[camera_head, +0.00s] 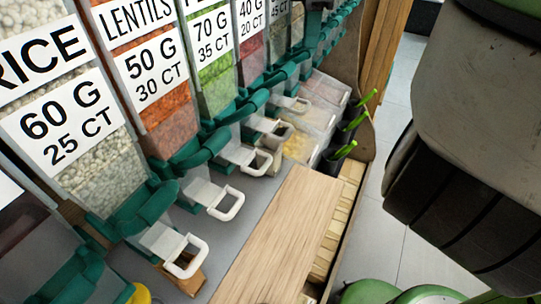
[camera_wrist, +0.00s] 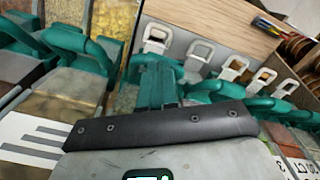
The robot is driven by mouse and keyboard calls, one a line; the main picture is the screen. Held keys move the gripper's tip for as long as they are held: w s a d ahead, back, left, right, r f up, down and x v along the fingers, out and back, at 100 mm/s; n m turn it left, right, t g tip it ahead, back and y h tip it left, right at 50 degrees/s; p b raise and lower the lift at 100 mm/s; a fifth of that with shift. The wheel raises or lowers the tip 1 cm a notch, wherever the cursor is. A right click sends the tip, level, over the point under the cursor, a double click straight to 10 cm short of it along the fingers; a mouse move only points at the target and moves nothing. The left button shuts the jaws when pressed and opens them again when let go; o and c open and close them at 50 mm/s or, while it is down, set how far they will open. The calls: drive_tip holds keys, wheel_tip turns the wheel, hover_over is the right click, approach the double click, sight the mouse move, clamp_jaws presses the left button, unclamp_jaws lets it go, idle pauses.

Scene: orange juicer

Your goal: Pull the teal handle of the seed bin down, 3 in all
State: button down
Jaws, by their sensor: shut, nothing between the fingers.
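A row of clear dispenser bins with teal handles runs from lower left to upper middle in the head view. Farther labels are cut off, so I cannot tell which bin holds seeds. Teal handles show on the rice bin (camera_head: 150,212), the lentils bin (camera_head: 203,150) and beyond. My gripper (camera_wrist: 156,65) shows in the wrist view, its teal fingers shut and empty among the bins. A teal handle (camera_wrist: 78,43) is left of it and another (camera_wrist: 215,90) right of it. Contact cannot be told.
White chute loops (camera_head: 187,257) stick out over the grey counter (camera_head: 250,203). A wooden board (camera_head: 282,235) lies along its front. Black containers with green handles (camera_head: 350,145) stand at the far end. Tiled floor (camera_head: 385,215) is open to the right.

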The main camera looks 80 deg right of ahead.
drive_tip(key=shift+s+a+f+b, duration=0.1)
drive_tip(key=shift+s+f+b, duration=0.1)
drive_tip(key=shift+f+b, duration=0.9)
drive_tip(key=shift+s+a+f+b, duration=0.1)
drive_tip(key=shift+s+f+b, duration=0.1)
drive_tip(key=shift+f+b, duration=0.9)
drive_tip(key=shift+f+p, duration=0.15)
drive_tip(key=shift+p, duration=0.15)
drive_tip(key=shift+w+d+r+p, duration=0.15)
drive_tip(key=shift+r+p, duration=0.4)
drive_tip(key=shift+r, duration=0.55)
drive_tip(key=shift+w+r+p, duration=0.15)
drive_tip(key=shift+r+p, duration=0.4)
drive_tip(key=shift+r, duration=0.55)
drive_tip(key=shift+w+d+r+p, duration=0.15)
drive_tip(key=shift+r+p, duration=0.4)
drive_tip(key=shift+r, duration=0.55)
drive_tip(key=shift+a, duration=0.1)
drive_tip(key=s+a+r+p, duration=0.1)
drive_tip(key=s+r+p, duration=0.1)
drive_tip(key=r, duration=0.3)
drive_tip(key=shift+s, duration=0.9)
drive_tip(key=shift+a, duration=0.1)
